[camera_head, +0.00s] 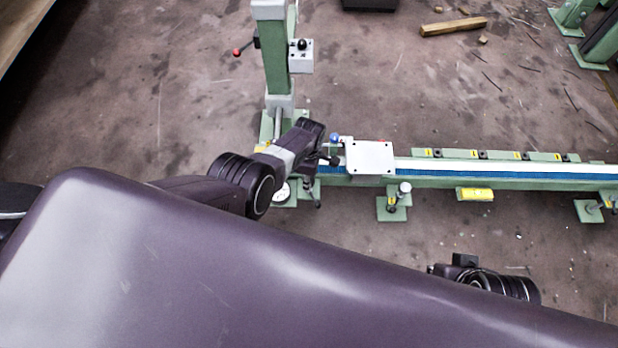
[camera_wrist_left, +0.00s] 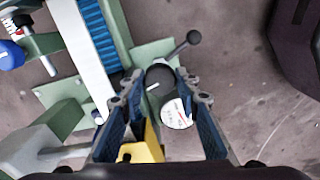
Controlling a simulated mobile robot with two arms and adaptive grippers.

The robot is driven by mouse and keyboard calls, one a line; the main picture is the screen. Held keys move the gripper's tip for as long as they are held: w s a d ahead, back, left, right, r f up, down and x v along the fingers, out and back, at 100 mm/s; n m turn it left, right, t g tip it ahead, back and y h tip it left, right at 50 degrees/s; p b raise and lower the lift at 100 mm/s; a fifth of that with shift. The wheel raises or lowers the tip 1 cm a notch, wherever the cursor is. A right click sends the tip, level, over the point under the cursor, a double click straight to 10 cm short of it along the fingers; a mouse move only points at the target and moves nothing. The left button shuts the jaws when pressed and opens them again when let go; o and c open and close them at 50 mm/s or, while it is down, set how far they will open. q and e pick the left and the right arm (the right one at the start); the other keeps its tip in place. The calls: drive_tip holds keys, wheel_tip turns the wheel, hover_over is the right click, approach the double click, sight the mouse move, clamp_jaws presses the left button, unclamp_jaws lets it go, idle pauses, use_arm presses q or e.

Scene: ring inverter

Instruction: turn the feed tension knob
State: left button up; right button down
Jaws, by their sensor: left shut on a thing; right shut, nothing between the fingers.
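In the left wrist view, a dark round knob (camera_wrist_left: 161,77) with a white pointer mark sits between the fingertips of my left gripper (camera_wrist_left: 158,88), which is shut on it. A white disc with red and dark print (camera_wrist_left: 176,114) lies beside the knob. A lever with a dark ball end (camera_wrist_left: 193,37) sticks out past it. In the head view my left arm reaches the near end of the green machine, and the arm hides the knob. My right gripper (camera_head: 454,265) shows only partly beyond my dark body, away from the machine, shut and empty.
The green rail with a blue strip (camera_head: 500,171) runs right from a white plate (camera_head: 370,157). A green post (camera_head: 276,70) with a grey switch box (camera_head: 301,56) stands behind my left arm. A wooden block (camera_head: 453,26) lies on the floor. Floor beyond the rail is mostly clear.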

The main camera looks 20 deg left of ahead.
use_arm(q)
drive_tip(key=shift+w+a+n, duration=0.1)
drive_tip(key=shift+n, duration=0.4)
drive_tip(key=o, duration=1.1)
drive_tip(key=shift+o, duration=0.2)
drive_tip(key=shift+r, duration=0.2)
drive_tip(key=shift+r, duration=3.6)
